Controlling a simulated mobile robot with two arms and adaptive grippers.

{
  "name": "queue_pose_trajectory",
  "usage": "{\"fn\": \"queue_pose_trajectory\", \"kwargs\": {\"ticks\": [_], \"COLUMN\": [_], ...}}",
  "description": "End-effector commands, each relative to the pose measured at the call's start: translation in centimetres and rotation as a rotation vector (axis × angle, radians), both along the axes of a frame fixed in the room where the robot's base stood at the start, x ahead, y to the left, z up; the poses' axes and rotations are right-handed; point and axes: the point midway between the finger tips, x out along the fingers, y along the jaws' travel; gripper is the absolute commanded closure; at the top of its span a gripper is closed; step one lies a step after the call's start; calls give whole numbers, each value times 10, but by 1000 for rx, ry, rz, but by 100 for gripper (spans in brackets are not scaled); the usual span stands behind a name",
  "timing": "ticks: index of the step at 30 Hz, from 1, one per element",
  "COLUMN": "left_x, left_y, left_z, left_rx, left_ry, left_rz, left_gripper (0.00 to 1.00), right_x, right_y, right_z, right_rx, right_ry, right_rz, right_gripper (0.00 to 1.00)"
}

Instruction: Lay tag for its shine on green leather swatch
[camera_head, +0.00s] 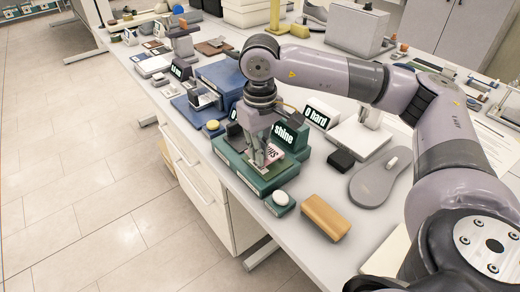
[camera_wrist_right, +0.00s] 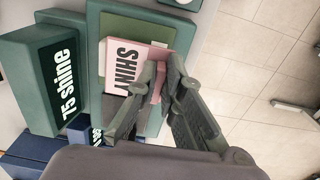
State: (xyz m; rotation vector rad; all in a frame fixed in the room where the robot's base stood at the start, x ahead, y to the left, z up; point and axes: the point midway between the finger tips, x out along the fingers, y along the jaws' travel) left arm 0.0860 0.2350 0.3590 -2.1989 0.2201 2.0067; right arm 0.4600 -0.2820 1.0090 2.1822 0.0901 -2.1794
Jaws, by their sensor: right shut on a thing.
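My right gripper (camera_head: 262,162) points down over the green tray on the bench. It is shut on a pink tag (camera_wrist_right: 136,60) with black lettering starting "SHIN"; the tag also shows in the head view (camera_head: 272,153), partly covered by the fingers. In the right wrist view the green leather swatch (camera_wrist_right: 115,24) lies inside the dark green tray (camera_wrist_right: 93,22), under the tag and fingers. The tag overlaps the swatch in the picture; I cannot tell whether it touches it. A dark green "75 shine" block (camera_wrist_right: 33,83) stands beside the tray. My left gripper is out of view.
A white round piece on a green base (camera_head: 281,198) and a tan block (camera_head: 326,217) are near the front. A grey sole (camera_head: 381,180) and a black cube (camera_head: 340,160) lie right of the tray. Blue boxes (camera_head: 222,78) stand behind it. The bench edge is close on the left.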

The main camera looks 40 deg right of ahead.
Motion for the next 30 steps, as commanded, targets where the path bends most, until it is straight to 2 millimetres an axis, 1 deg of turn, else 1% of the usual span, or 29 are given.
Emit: {"fn": "queue_pose_trajectory", "kwargs": {"ticks": [30], "left_x": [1], "left_y": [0], "left_z": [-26], "left_rx": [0], "left_ry": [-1], "left_rz": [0], "left_gripper": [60], "right_x": [0], "right_y": [0], "right_z": [-27], "right_rx": [0], "right_ry": [0], "right_rz": [0], "right_gripper": [100]}}
